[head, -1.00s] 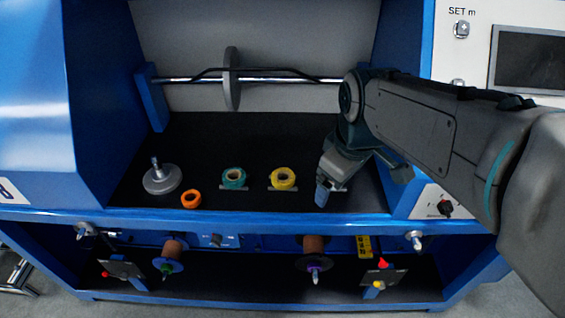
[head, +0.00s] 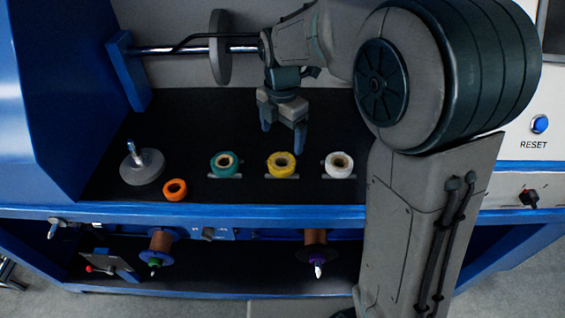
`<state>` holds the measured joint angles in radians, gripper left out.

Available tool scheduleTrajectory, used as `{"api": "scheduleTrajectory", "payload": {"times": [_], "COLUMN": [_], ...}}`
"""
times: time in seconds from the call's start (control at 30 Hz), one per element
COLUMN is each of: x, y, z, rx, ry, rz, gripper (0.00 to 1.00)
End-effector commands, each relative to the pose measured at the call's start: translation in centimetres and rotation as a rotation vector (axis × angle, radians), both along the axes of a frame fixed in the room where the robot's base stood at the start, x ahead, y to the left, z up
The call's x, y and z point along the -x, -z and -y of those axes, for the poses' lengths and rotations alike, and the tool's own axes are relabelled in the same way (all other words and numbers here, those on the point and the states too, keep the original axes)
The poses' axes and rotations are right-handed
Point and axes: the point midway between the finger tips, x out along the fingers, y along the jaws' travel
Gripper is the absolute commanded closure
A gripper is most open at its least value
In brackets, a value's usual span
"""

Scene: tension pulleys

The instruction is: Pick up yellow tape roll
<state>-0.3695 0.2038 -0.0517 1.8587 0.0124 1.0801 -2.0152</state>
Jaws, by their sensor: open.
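The yellow tape roll (head: 282,165) lies flat on a small grey holder on the black shelf, between the green tape roll (head: 226,164) and the white tape roll (head: 340,165). My gripper (head: 283,140) is open and empty. It points down, with its fingers apart, just behind and above the yellow roll in the picture. I see no contact between the fingers and the roll. The exact height of the fingers above the shelf is hard to tell.
An orange roll (head: 175,189) and a grey disc with an upright spindle (head: 142,166) are at the left of the shelf. A metal bar with a grey disc (head: 220,47) crosses behind. The blue front edge (head: 240,212) bounds the shelf. Spools (head: 161,241) hang below it.

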Motion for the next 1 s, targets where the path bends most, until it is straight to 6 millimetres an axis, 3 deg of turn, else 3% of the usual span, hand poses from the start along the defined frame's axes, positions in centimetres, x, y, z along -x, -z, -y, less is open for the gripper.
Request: {"api": "scheduleTrajectory", "payload": {"times": [0.2,0.43,0.7,1.0], "x": [0.0,-0.1,-0.5,-0.6], "y": [3.7,5.3,9.1,9.8], "z": [0.0,0.1,0.3,0.3], "rx": [0.001,0.001,0.002,0.0], "ry": [0.0,0.004,0.006,0.007], "rz": [-0.003,-0.001,-0.002,0.001], "gripper": [0.11,0.11,0.11,0.11]}}
